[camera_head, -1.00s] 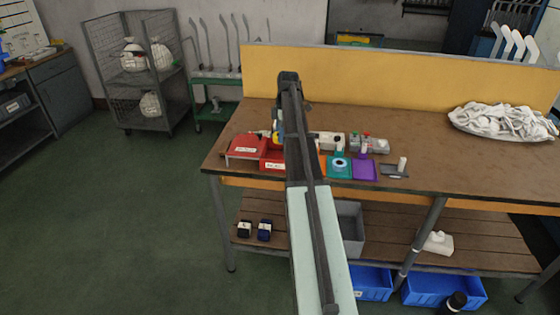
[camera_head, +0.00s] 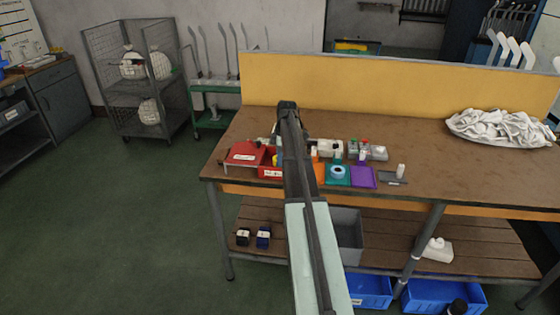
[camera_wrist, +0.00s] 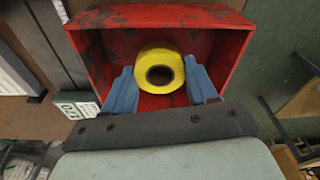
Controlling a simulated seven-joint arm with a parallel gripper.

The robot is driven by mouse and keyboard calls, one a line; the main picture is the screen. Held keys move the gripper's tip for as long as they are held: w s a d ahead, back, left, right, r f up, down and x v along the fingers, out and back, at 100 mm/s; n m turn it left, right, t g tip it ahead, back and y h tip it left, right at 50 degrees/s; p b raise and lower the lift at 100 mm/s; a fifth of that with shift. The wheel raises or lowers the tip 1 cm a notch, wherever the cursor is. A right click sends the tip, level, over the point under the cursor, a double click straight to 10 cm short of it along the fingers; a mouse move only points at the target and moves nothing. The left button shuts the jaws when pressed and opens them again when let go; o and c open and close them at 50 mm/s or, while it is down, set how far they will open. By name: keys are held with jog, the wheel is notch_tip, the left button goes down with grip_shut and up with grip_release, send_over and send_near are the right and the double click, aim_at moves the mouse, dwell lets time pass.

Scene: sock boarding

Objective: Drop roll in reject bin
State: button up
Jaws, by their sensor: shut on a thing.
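A yellow roll (camera_wrist: 159,68) with a dark round hole sits between the two blue fingers of my gripper (camera_wrist: 161,80) in the wrist view. My gripper is shut on it. Behind the roll is the open red bin (camera_wrist: 230,62), its floor and scuffed walls around the roll in the picture. I cannot tell whether the roll touches the bin floor. In the head view the red bin (camera_head: 267,171) with a white label stands at the table's left front, partly behind my arm. A bit of yellow shows at its opening; my fingers are mostly hidden there.
A red sloped-top box (camera_head: 243,154) stands left of the bin. Right of my arm are a teal tray (camera_head: 338,182) with a blue-and-white roll, a purple tray (camera_head: 362,178) and a small grey tray (camera_head: 392,181). A white cloth heap (camera_head: 500,128) lies at far right.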

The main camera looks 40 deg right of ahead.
jog(key=shift+f, duration=1)
jog(key=o, duration=1.1)
jog(key=shift+f, duration=0.1)
jog(key=shift+c, duration=0.2)
notch_tip(320, 180, up, 12)
jog(key=d, duration=0.1)
jog(key=shift+s, duration=0.4)
jog(key=shift+d, duration=0.1)
